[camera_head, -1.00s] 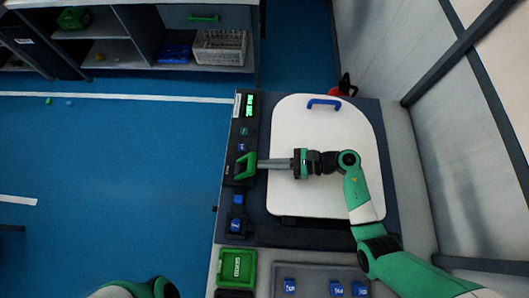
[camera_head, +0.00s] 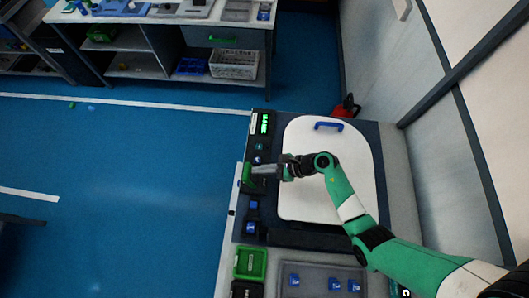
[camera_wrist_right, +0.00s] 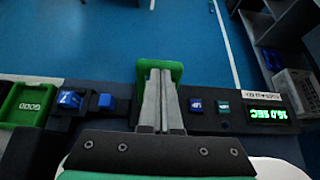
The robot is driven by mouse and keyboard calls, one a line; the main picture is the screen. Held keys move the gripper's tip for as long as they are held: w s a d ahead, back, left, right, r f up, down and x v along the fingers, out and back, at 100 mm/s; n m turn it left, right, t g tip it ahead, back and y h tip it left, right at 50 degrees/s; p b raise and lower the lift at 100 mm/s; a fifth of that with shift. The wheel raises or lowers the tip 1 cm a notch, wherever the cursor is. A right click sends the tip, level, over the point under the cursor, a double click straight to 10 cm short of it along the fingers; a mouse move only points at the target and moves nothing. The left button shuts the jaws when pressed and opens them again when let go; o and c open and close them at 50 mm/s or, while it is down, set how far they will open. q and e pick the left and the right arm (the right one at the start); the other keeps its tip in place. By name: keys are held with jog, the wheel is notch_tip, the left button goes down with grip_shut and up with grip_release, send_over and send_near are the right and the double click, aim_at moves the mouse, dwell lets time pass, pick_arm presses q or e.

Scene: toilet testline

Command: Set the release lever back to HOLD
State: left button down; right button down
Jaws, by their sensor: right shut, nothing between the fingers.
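The release lever's green handle (camera_head: 246,174) stands on the dark control strip at the left edge of the test station. It also shows in the right wrist view (camera_wrist_right: 175,70) as a green frame around the fingertips. My right gripper (camera_head: 255,170) is shut and empty, its fingertips at the handle, inside or against its frame; exact contact cannot be told. The two fingers (camera_wrist_right: 160,75) lie side by side in the right wrist view. They and the gripper body hide the lever's base and any HOLD marking. My left gripper is not in view.
A white lid (camera_head: 310,200) with a blue handle (camera_head: 328,126) lies right of the strip. A lit green display (camera_wrist_right: 265,114) and blue switches (camera_wrist_right: 70,100) flank the lever. A green GOOD bin (camera_head: 250,263) and grey tray (camera_head: 310,291) sit at the front.

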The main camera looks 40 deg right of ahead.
jog(key=shift+w+a+f, duration=0.2)
jog(key=shift+w+a, duration=1.8)
jog(key=shift+w, duration=0.1)
notch_tip(320, 180, up, 10)
jog(key=s+d+p, duration=0.1)
jog(key=p, duration=0.9)
jog(key=shift+s, duration=0.15)
jog(key=shift+d, duration=0.1)
